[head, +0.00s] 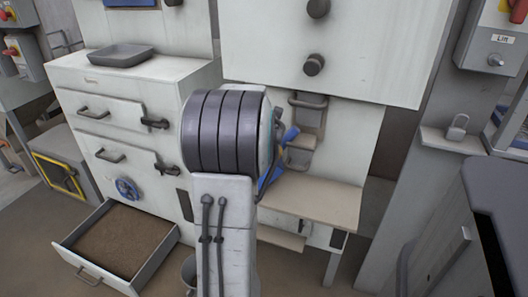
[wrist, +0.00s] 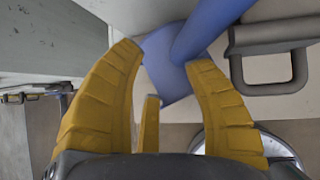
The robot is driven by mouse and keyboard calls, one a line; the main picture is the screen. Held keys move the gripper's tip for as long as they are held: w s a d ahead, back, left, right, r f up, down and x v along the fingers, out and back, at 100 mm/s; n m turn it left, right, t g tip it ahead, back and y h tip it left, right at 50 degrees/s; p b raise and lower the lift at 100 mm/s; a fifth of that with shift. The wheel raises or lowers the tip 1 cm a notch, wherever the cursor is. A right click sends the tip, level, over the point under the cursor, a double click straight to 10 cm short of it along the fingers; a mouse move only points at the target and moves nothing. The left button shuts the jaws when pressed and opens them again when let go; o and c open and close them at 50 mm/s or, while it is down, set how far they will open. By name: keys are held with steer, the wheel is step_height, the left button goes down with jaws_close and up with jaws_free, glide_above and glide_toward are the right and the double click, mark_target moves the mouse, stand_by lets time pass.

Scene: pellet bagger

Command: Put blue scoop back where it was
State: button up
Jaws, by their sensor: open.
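The blue scoop (wrist: 205,28) shows at the top middle of the wrist view, with a round handle running up to the right and a flatter part lower left. Pieces of the blue scoop (head: 267,180) show in the head view just right of my arm, in front of the pale cabinet. My gripper (wrist: 162,58) has yellow fingers spread apart, with the flat blue part between and beyond their tips. I cannot tell whether the fingers touch it. In the head view my arm hides the gripper and most of the scoop. What supports the scoop is not clear.
A pale shelf (head: 315,200) juts out right of my arm. An open drawer (head: 75,262) of brown material stands low left. A grey tray (head: 120,55) sits on the left cabinet. A metal handle (wrist: 298,70) lies right of the scoop. A round metal rim (wrist: 285,148) is below.

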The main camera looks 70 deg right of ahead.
steer(key=shift+r, duration=0.15)
steer(key=p+v, duration=0.2)
steer(key=v, duration=1)
steer(key=shift+a, duration=0.15)
